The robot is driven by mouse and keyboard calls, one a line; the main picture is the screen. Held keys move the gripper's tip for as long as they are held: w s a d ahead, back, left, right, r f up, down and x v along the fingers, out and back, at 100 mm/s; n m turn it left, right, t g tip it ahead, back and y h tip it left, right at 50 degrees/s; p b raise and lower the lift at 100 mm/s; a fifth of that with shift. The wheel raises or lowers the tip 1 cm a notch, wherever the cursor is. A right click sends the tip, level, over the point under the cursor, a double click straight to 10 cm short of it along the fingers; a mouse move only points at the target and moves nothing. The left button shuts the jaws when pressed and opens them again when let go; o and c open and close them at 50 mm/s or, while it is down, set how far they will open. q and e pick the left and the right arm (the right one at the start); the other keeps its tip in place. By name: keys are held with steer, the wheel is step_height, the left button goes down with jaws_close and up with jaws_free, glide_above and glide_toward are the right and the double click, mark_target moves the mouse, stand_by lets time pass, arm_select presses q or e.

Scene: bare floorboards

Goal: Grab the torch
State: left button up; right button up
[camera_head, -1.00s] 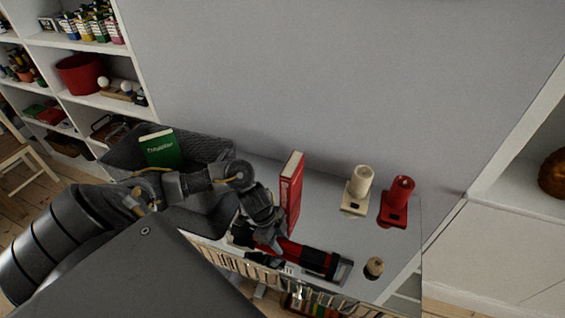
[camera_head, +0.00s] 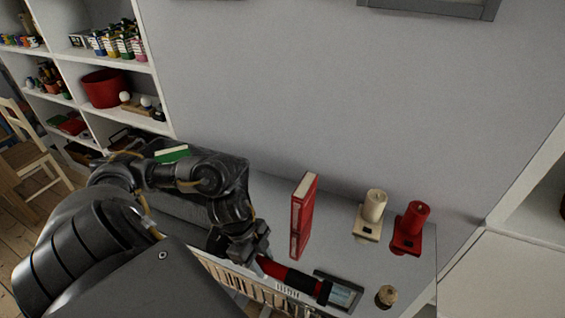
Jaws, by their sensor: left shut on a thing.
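My left gripper (camera_head: 257,264) is shut on the left end of the torch and hides that end. I cannot tell whether the torch touches the surface or is slightly above it. My right gripper is not in view.
A red book (camera_head: 303,213) stands upright behind the torch. A cream candle (camera_head: 374,205) and a red candle (camera_head: 414,218) stand to the right, with a small cork-like object (camera_head: 386,296) in front. A grey basket (camera_head: 230,172) holding a green book (camera_head: 172,154) is behind my left arm. A grey wall closes the back.

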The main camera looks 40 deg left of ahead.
arm_select(q)
steer(key=s, duration=0.1)
steer(key=s+r+p, duration=0.1)
steer(key=s, duration=0.1)
steer(key=s+a+r+p, duration=0.1)
steer(key=s, duration=0.1)
steer(key=shift+r, duration=0.15)
steer(key=shift+w, duration=0.1)
